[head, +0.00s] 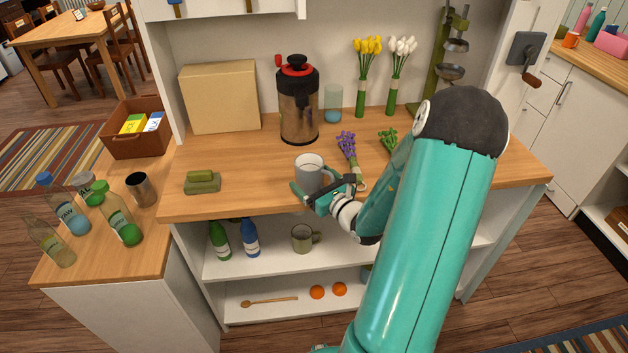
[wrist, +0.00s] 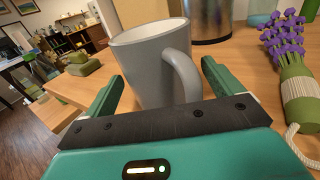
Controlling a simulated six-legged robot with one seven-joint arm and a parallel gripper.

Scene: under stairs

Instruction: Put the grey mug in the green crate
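The grey mug (head: 309,172) stands upright on the wooden counter near its front edge. In the wrist view the grey mug (wrist: 150,62) fills the space ahead of my palm, its handle towards me and to the right. My gripper (head: 324,183) is open at the mug's near side. In the wrist view its fingers (wrist: 163,78) are spread, one on each side of the mug, with a gap visible on the handle side. Whether the left finger touches the mug I cannot tell. No green crate shows in either view.
Purple flowers (head: 347,145) lie right of the mug, and a steel flask (head: 298,105) stands behind it. A green sponge block (head: 202,182) is to the left. A brown crate (head: 133,151) and several bottles stand on the left counter.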

